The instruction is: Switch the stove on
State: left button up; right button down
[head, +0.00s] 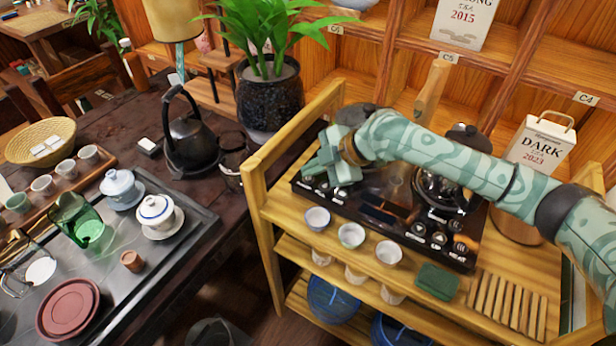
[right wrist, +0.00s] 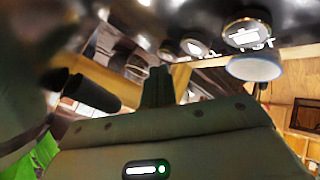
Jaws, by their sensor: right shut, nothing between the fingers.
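The stove (head: 377,213) is a black glossy panel set into the top of a wooden cart, with round labelled buttons along its front edge. A button group (head: 440,239) shows at its right front; another group is partly under my gripper at the left front. My right gripper (head: 328,165) is shut and empty, above the left part of the stove. In the right wrist view, the shut fingers (right wrist: 158,88) are close to the panel, with several round buttons (right wrist: 246,33) beyond them. I cannot tell if they touch a button. My left gripper is not in view.
Small cups (head: 351,235) stand along the cart's front, close to the panel. A glass pot (head: 440,190) stands on the stove's right side. A potted plant (head: 270,95) and black kettle (head: 190,138) are left of the cart. A green sponge (head: 437,281) lies at the front.

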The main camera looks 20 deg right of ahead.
aim_at(316, 180)
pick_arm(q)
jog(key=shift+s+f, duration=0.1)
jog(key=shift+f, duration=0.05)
pick_arm(e)
jog(key=shift+s+d+f, duration=0.1)
jog(key=shift+f, duration=0.4)
jog(key=shift+s+d+f, duration=0.1)
jog(key=shift+f, duration=0.35)
dwell(0.3)
jog(key=shift+r, duration=0.1)
jog(key=shift+w+d+r+p, duration=0.1)
jog(key=shift+w+r+p, duration=0.1)
jog(key=shift+r, duration=0.15)
jog(key=shift+w+d+r+p, duration=0.1)
jog(key=shift+r+p, duration=0.1)
jog(key=shift+r, duration=0.1)
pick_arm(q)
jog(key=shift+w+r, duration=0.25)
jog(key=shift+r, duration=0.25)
pick_arm(e)
jog(key=shift+d+r, duration=0.1)
jog(key=shift+r, duration=0.05)
